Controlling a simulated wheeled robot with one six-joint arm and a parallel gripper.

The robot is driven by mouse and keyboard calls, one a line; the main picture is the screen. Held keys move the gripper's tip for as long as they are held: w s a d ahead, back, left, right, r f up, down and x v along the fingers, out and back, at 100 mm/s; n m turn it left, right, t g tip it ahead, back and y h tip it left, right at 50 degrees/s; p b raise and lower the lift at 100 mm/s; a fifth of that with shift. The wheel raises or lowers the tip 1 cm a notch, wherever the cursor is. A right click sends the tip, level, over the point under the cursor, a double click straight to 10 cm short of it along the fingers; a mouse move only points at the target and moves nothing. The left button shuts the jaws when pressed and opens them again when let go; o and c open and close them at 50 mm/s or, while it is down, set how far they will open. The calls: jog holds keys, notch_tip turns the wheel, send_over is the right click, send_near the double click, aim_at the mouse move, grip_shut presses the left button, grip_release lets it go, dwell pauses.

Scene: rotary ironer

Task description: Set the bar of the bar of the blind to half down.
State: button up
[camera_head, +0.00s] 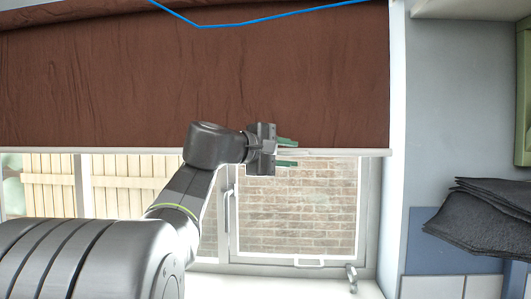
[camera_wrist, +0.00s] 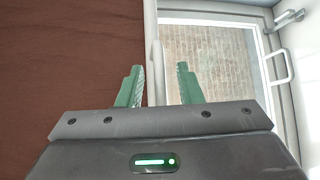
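The brown blind (camera_head: 200,75) hangs over the upper part of the window. Its pale bar (camera_head: 345,152) runs level along the lower edge. My gripper (camera_head: 288,152) is at the bar, right of the blind's middle, with one green finger above the bar and one below. In the wrist view, my gripper (camera_wrist: 160,85) is open. The bar (camera_wrist: 151,25) passes between the fingers, nearer the left one, with a clear gap to the right one. I cannot tell whether a finger touches it.
Below the bar is the window (camera_head: 295,205) with white handles (camera_head: 310,263) on its frame. A dark folded cloth stack (camera_head: 485,215) lies at the right, below a green cabinet (camera_head: 523,90). A blue line (camera_head: 270,18) crosses the top of the blind.

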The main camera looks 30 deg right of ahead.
jog(key=b+v, duration=0.3)
jog(key=v, duration=0.9)
jog(key=shift+a, duration=0.35)
jog(key=shift+s, duration=0.15)
jog(key=p+x, duration=0.3)
jog(key=x, duration=0.9)
jog(key=shift+d, duration=0.2)
jog(key=shift+p+x, duration=0.35)
jog(key=shift+x, duration=0.45)
jog(key=shift+f, duration=0.1)
jog(key=shift+a, duration=0.1)
